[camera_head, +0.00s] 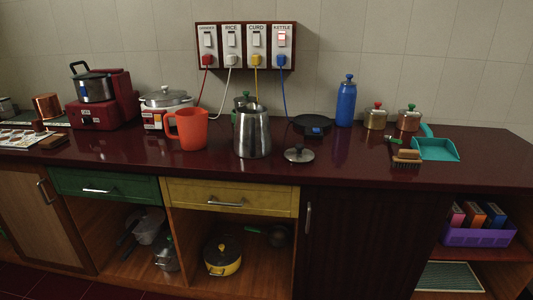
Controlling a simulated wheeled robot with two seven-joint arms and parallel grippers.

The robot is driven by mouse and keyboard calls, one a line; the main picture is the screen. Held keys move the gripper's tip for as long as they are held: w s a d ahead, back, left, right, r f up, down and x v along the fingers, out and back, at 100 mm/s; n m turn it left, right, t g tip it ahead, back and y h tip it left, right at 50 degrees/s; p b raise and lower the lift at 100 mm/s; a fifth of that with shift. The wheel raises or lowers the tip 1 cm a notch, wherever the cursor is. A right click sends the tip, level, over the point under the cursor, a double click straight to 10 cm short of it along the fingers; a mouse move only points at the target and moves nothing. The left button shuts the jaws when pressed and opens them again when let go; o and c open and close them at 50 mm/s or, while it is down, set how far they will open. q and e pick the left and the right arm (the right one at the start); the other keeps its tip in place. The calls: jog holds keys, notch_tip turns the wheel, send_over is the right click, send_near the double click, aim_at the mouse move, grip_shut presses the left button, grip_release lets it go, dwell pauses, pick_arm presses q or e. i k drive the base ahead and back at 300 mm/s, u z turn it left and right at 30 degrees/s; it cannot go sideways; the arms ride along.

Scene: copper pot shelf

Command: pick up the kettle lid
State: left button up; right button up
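A round steel lid with a dark knob (298,155) lies flat on the dark red counter (350,165), near its front edge. It looks like the kettle lid. Just left of it, an open-topped steel vessel (253,135) stands upright, apart from the lid; it may be the kettle body. Behind the lid, a black round base (312,126) with a small blue display sits at the end of the blue cord from the socket marked KETTLE. Neither of my grippers shows in the head view.
An orange mug (189,129) stands left of the steel vessel. The counter right of the lid is clear up to the brush.

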aim_at(299, 154)
jog(key=u, duration=0.6)
jog(key=i, duration=0.7)
jog(key=u, duration=0.15)
